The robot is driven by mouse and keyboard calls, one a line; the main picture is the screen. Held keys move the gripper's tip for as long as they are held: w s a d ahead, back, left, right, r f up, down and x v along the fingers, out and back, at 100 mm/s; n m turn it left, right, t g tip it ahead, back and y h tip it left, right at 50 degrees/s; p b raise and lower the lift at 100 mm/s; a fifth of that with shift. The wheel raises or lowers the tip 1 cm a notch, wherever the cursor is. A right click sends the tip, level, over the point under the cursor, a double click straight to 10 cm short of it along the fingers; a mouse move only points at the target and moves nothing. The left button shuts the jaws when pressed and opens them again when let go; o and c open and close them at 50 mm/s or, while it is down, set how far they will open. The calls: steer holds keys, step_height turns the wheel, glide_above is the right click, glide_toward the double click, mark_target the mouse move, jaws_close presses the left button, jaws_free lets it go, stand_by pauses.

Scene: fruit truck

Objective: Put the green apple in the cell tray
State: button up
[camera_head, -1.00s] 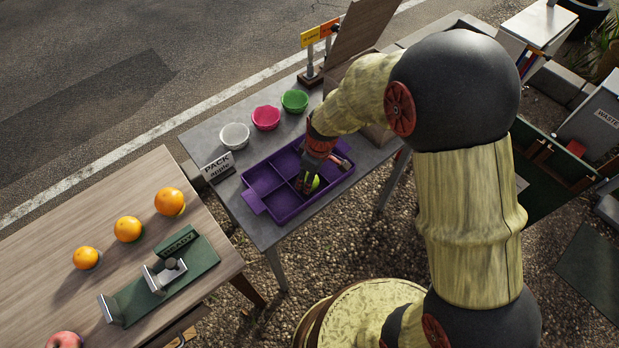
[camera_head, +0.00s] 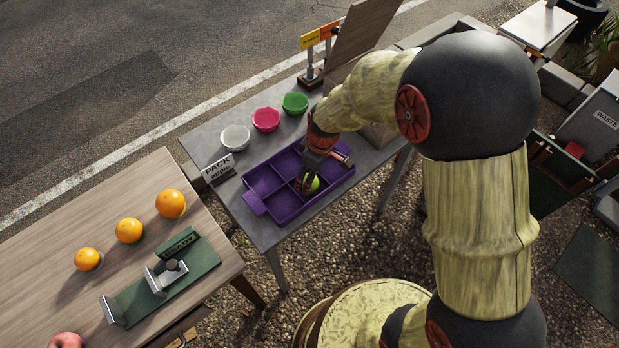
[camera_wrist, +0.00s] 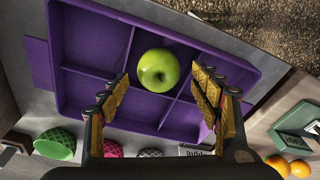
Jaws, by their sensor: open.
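The green apple (camera_wrist: 158,70) lies in the purple cell tray, in a cell on the side away from the bowls; in the head view it (camera_head: 314,184) is partly hidden by my gripper. The cell tray (camera_head: 254,201) stands on the grey table and also shows in the wrist view (camera_wrist: 75,90). My gripper (camera_wrist: 168,95) is open above the tray, its fingers spread on either side of the apple in the picture. A gap shows between each finger and the apple. The other cells that I can see are empty.
White (camera_head: 235,137), pink (camera_head: 266,119) and green (camera_head: 295,102) bowls stand beyond the tray. A "PACK apple" sign (camera_head: 218,168) stands at its left. The wooden table (camera_head: 60,215) holds oranges (camera_head: 129,230), a red apple (camera_head: 67,341) and a green stand (camera_head: 190,276).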

step_height(320, 180, up, 10)
steer(key=d+p, duration=0.1)
steer(key=p, duration=0.1)
step_height(320, 180, up, 14)
steer(key=m+t, duration=0.2)
steer(key=m, duration=0.3)
glide_above(315, 182)
steer(key=s+d, duration=0.7)
steer(key=s+d+r+m+t, duration=0.1)
steer(key=s+d+r+m, duration=0.1)
steer(key=s, duration=0.4)
steer(key=s+d+r+m+t+h, duration=0.1)
steer(key=s+d+r+m, duration=0.2)
steer(key=s, duration=0.3)
steer(key=shift+d+r+m+t+h, duration=0.2)
steer(key=shift+r+m+t+h, duration=0.1)
steer(key=shift+r+m, duration=0.45)
steer(key=shift+c, duration=0.3)
